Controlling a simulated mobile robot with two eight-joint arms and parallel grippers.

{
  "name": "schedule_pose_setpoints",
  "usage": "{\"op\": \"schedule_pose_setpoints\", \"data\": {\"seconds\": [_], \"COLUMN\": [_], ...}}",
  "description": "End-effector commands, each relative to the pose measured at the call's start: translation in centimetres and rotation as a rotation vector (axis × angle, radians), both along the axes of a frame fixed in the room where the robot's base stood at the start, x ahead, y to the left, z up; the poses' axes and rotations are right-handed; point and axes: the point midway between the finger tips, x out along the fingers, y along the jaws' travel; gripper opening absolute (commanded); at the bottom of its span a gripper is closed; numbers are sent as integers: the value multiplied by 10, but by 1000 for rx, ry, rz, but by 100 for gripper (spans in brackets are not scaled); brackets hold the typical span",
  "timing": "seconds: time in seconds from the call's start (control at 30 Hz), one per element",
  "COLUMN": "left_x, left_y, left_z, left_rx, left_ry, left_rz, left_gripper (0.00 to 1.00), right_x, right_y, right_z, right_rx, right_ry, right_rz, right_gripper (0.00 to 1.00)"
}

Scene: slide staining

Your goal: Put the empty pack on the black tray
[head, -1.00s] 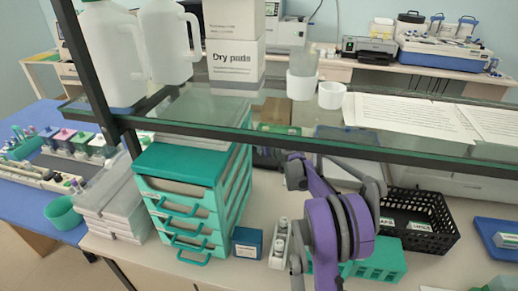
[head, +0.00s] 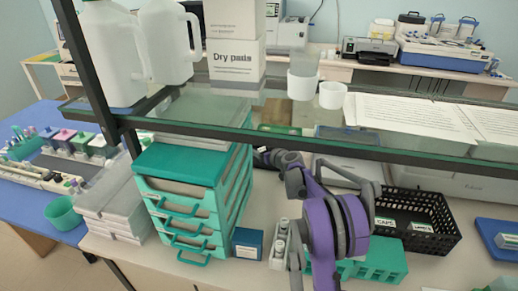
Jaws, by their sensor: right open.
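My right arm, purple and grey, rises in front of the bench. Its gripper (head: 264,158) is at the far end, small and dark just below the shelf edge; it is open, and I cannot make out anything between its fingers. A small dark blue box (head: 248,242) stands on the bench to the right of the green drawers; I cannot tell whether it is the empty pack. A black mesh basket (head: 447,238) with label cards stands at the right; I see no flat black tray for certain. My left gripper is not in view.
A glass shelf (head: 225,108) with a dark frame crosses above the bench, bearing white jugs, a Dry pads box (head: 236,65) and cups. Green drawers (head: 185,165) stand left. A green rack (head: 382,262) and a white bottle holder (head: 279,250) flank my arm.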

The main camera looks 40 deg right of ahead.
Motion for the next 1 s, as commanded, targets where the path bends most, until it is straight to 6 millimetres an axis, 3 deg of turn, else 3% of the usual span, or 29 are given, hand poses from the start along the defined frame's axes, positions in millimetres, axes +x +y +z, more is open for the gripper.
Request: {"op": "schedule_pose_setpoints", "data": {"seconds": [0.17,0.5,0.7,1.0], "left_x": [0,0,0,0], "left_y": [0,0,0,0], "left_z": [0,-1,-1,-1], "left_rx": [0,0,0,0], "left_ry": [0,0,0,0], "left_rz": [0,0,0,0], "left_gripper": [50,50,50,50], "right_x": [-9,-76,-105,-114], "right_y": [0,8,11,13], "right_z": [6,26,35,38], "right_rx": [-1,-1,0,0], "right_ry": [0,0,0,0], "right_rz": [-2,-3,-2,0], "right_gripper": [74,74,74,74]}}
